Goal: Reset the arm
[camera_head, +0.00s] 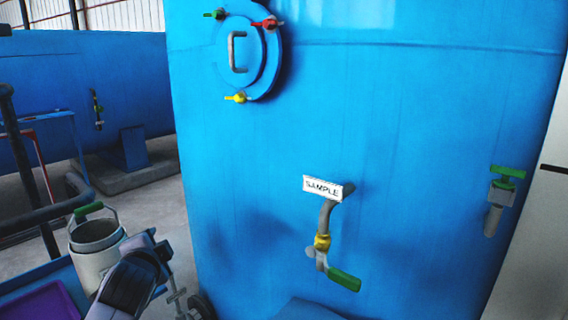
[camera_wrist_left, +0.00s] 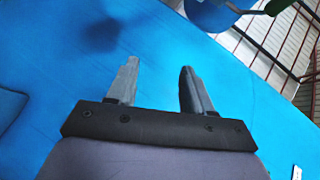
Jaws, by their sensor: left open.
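My left arm comes in at the lower left of the head view, and my left gripper (camera_head: 172,274) is in front of the large blue autoclave (camera_head: 270,180), to the left of its sample tap. In the left wrist view the gripper (camera_wrist_left: 158,78) has its two fingers apart, with nothing between them and a blue surface behind. How far the fingers are from that surface is hard to tell. My right gripper is not in view.
A sample tap (camera_head: 322,242) with a green handle sticks out from the autoclave. A round hatch (camera_head: 240,55) with coloured knobs is above. A green-handled valve (camera_head: 500,190) is at right. A pale canister (camera_head: 95,250) stands close to my left arm, near a purple tray (camera_head: 40,302).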

